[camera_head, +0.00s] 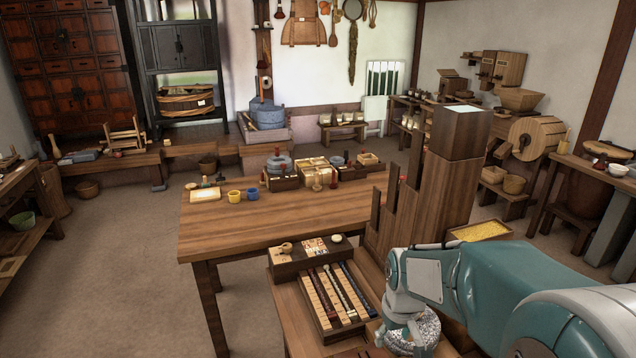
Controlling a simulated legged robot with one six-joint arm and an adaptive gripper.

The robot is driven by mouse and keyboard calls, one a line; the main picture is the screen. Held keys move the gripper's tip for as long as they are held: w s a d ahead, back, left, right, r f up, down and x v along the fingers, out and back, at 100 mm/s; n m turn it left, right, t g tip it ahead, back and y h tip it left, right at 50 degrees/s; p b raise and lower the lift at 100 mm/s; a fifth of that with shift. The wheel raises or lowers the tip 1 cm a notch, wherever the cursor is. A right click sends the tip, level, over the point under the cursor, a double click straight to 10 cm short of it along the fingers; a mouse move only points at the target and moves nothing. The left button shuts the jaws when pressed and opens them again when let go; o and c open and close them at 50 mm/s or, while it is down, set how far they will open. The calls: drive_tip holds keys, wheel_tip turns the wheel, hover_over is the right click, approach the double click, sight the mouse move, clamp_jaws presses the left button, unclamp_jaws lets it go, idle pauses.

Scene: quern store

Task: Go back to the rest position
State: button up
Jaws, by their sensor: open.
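My teal and white arm reaches in from the lower right, and its wrist is bent downward. My gripper (390,336) is at the bottom edge, pointing down, open, and mostly hidden by the wrist and the frame edge. It is beside a grey speckled round thing (428,330), and I cannot tell whether they touch. I see nothing held between the fingers. A tray of long striped sticks (334,300) lies just left of my gripper.
A wooden table (270,220) stands ahead with cups and filled boxes at its far side. A tall wooden block (450,170) with stepped boards rises close behind my wrist. A tray of yellow grain (481,230) is right of it.

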drive_tip(key=s+r+m+t, duration=0.1)
drive_tip(key=s+r+t, duration=0.1)
drive_tip(key=s+r, duration=0.4)
drive_tip(key=s+r+m+t, duration=0.1)
drive_tip(key=s+r+t, duration=0.1)
drive_tip(key=s+r, duration=0.4)
drive_tip(key=s, duration=0.5)
drive_tip(key=shift+s+r+m, duration=0.3)
drive_tip(key=shift+m, duration=0.1)
